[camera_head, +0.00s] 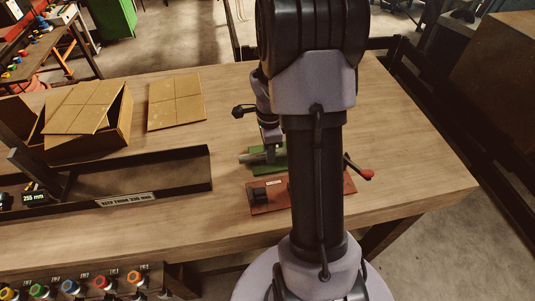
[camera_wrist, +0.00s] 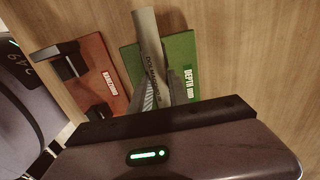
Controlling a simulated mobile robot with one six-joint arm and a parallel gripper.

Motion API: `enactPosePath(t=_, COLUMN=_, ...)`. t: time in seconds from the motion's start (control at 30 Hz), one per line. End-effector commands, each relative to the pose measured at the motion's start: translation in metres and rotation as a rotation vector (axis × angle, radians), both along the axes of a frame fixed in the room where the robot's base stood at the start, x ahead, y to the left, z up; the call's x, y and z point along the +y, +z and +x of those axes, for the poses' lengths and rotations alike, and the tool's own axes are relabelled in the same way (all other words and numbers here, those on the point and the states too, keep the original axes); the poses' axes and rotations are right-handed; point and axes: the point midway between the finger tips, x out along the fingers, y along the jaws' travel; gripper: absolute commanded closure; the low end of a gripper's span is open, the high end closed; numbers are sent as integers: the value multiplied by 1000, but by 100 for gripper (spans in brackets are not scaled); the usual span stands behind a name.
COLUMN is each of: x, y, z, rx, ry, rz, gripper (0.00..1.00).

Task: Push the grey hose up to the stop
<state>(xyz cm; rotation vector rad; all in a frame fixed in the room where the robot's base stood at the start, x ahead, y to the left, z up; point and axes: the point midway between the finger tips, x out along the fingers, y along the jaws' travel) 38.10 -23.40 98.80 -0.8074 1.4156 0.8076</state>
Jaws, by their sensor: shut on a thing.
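The grey hose (camera_wrist: 150,45) runs up and slightly left in the wrist view, with dark lettering along it. It lies across the green plate (camera_wrist: 181,57), which has a white "DEPTH" label. My gripper (camera_wrist: 160,92) is shut on the hose; its fingers and wrist hide the hose's lower end. No stop can be made out in either view. In the head view the hose's pale end (camera_head: 247,158) shows left of the green plate (camera_head: 262,170). My gripper (camera_head: 269,141) is above that plate, and my arm hides much of the area to its right.
A red-brown board (camera_head: 270,208) with a black block (camera_head: 259,194) lies in front of the green plate. A red-tipped lever (camera_head: 366,174) sticks out right. A dark tray (camera_head: 180,167) and cardboard box (camera_head: 92,145) stand left. The table's right side is clear.

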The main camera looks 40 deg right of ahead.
Motion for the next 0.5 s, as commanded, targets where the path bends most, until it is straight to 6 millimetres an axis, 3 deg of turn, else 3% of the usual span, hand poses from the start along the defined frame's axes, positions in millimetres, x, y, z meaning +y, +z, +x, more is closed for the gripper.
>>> enactPosePath(t=0.5, x=-11, y=0, z=-6, rx=0, ry=-1, rz=0, gripper=100)
